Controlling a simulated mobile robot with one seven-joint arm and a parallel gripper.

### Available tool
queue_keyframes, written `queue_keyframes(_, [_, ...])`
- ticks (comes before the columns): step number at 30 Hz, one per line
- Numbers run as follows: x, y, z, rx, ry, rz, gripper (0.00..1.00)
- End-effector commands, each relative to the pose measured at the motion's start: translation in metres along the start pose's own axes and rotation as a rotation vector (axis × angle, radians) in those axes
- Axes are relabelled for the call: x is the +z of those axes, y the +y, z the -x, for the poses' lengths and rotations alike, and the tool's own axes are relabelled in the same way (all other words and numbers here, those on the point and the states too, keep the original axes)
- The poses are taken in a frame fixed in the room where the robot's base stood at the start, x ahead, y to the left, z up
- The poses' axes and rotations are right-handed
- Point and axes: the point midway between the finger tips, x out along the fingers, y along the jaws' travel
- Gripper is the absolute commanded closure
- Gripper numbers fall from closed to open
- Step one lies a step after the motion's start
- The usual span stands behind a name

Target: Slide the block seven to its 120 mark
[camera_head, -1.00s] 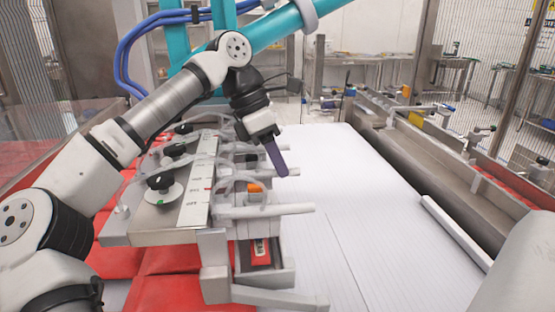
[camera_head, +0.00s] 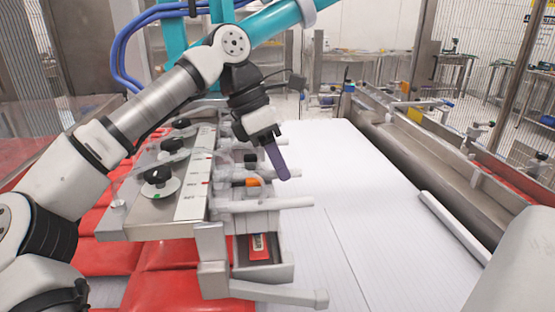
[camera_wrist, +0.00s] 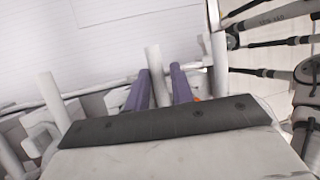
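Several pale grey blocks with rods sit in a row along the right side of the metal unit. The nearest rod (camera_head: 285,203) sticks out to the right over the white conveyor. A white scale strip (camera_head: 195,183) with dark and red marks runs along the unit; its numbers are too small to read. I cannot tell which block is seven. My gripper (camera_head: 284,176) points down beside the row, beyond the nearest rod. In the wrist view its two purple fingers (camera_wrist: 158,72) are apart, with a pale rod (camera_wrist: 153,62) showing between them. I cannot tell whether they touch it.
Black knobs (camera_head: 158,176) stand on the metal unit, left of the strip. An orange part (camera_head: 253,182) sits among the blocks. The white conveyor (camera_head: 350,190) is wide and bare beside the row. A metal rail (camera_head: 420,140) bounds it on the right.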

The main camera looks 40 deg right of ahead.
Motion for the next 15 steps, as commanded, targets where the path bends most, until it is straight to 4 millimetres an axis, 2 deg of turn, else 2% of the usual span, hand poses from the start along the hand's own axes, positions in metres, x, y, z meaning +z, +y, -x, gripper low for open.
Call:
queue_keyframes(1, [0.0001,-0.0001,-0.0004,0.0,0.0,-0.001,0.71])
queue_keyframes(3, [0.0002,0.0002,-0.0002,0.001,0.0,0.0,0.62])
queue_keyframes(11, [0.0002,0.001,0.0005,0.003,-0.002,0.001,0.62])
queue_keyframes(15, [0.0005,0.0016,0.0088,0.005,-0.003,0.001,0.62])
